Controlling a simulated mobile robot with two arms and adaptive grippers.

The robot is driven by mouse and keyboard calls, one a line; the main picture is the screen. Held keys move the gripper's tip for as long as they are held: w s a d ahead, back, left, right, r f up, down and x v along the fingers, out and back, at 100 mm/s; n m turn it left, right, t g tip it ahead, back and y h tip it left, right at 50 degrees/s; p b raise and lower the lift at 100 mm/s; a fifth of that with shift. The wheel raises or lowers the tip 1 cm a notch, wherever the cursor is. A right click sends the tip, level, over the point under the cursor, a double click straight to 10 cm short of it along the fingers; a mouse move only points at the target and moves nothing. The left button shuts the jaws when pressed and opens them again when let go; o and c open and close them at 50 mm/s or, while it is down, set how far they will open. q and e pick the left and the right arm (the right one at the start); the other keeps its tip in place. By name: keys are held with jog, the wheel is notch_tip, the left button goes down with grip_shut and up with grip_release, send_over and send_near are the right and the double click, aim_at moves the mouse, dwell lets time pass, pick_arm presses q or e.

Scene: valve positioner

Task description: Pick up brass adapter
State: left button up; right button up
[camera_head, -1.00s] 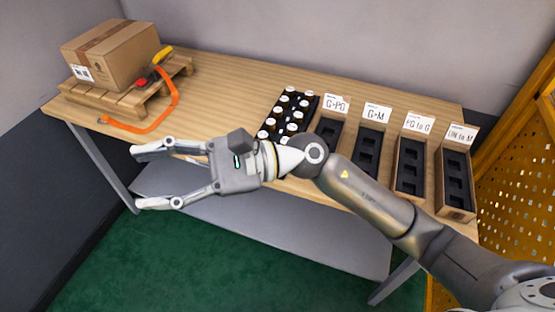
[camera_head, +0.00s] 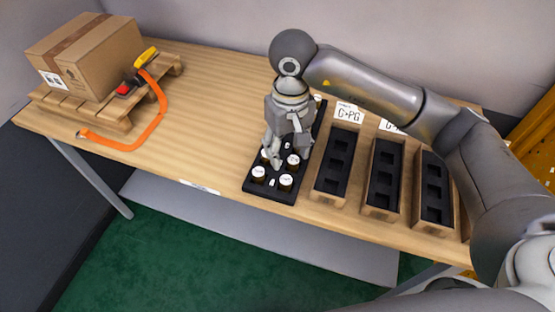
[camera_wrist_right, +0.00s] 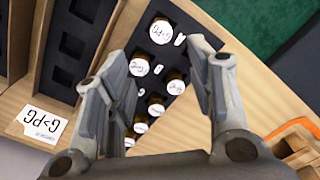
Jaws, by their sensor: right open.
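A black tray (camera_head: 268,196) on the table holds several small round parts with white labelled tops and brownish sides, which seem to be the adapters (camera_head: 286,182). My right gripper (camera_head: 285,158) points down over the tray's front half, fingers apart. In the right wrist view, the open fingers (camera_wrist_right: 160,65) stand on either side of the row, with an adapter (camera_wrist_right: 139,66) between them and another (camera_wrist_right: 160,32) beyond the tips. I cannot tell whether a finger touches an adapter. My left gripper is not in view.
Wooden boxes with black slotted inserts (camera_head: 338,165) stand right of the tray, one with a "G>PG" card (camera_head: 348,114). A cardboard box (camera_head: 88,55), a pallet (camera_head: 112,112) and an orange strap (camera_head: 150,125) lie at the left. The table between (camera_head: 205,110) is clear.

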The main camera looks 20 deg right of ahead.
aim_at(286, 179)
jog(key=f, duration=0.1)
jog(key=f+p, duration=0.1)
jog(key=f, duration=0.2)
jog(key=shift+s+d+f, duration=0.15)
jog(key=shift+s+f, duration=0.2)
jog(key=shift+s, duration=0.05)
jog(key=shift+w+f+p, duration=0.15)
jog(key=shift+f+p, duration=0.1)
jog(key=shift+p, duration=0.1)
jog(key=shift+s+a+f+p, duration=0.25)
jog(key=shift+f+p, duration=0.25)
jog(key=shift+f, duration=0.15)
jog(key=shift+s+a+f+p, duration=0.1)
jog(key=shift+s+f+p, duration=0.15)
jog(key=shift+f+p, duration=0.3)
notch_tip(286, 179, down, 2)
jog(key=shift+f, duration=0.1)
jog(key=shift+w+f, duration=0.15)
jog(key=shift+f, duration=0.05)
jog(key=shift+c, duration=0.9)
jog(key=c, duration=0.7)
grip_shut()
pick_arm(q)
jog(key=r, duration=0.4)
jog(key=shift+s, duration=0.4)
